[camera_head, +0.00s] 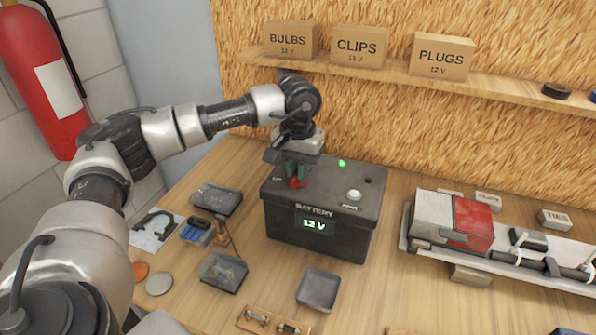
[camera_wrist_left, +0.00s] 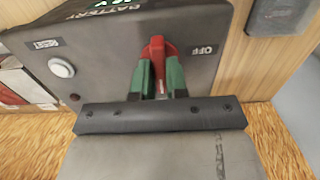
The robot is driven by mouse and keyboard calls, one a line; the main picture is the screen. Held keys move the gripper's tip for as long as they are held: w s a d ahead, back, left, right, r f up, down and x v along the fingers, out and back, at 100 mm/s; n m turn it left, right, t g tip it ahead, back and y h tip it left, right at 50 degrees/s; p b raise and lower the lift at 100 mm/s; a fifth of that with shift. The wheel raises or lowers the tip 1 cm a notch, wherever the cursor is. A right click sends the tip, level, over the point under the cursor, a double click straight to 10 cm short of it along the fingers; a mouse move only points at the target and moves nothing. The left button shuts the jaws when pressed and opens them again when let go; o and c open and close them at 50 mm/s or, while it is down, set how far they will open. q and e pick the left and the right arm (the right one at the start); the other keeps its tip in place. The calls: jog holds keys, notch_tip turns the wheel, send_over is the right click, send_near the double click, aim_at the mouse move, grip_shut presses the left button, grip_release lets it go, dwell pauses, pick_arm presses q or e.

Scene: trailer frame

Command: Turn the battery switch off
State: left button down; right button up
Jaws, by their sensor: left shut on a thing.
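The dark battery box (camera_head: 285,215) stands on the bench in the head view, with a lit green "12 V" display (camera_head: 314,226) on its front. My left gripper (camera_head: 296,178) is above its left side, green fingers pointing down and shut on the red switch handle (camera_head: 297,184). In the left wrist view the fingers (camera_wrist_left: 160,82) sit on both sides of the red handle (camera_wrist_left: 157,48). The OFF label (camera_wrist_left: 204,49) is beside the handle; the handle does not visibly point at it. A green lamp (camera_head: 342,163) is lit; another lamp (camera_head: 369,181) is dark. My right gripper is out of view.
A white button (camera_head: 354,194) is on the box's right side, near the RESET label (camera_wrist_left: 46,43). Small trays (camera_head: 318,289) and parts lie left and in front. A light bar assembly (camera_head: 434,219) lies right. A shelf with boxes (camera_head: 357,46) is behind.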

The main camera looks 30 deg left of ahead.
pick_arm(q)
jog(key=c, duration=1.9)
grip_release()
jog(key=shift+o, duration=0.2)
jog(key=n, duration=0.4)
jog(key=shift+n, duration=0.7)
jog(key=n, duration=0.3)
jog(key=shift+n, duration=1.1)
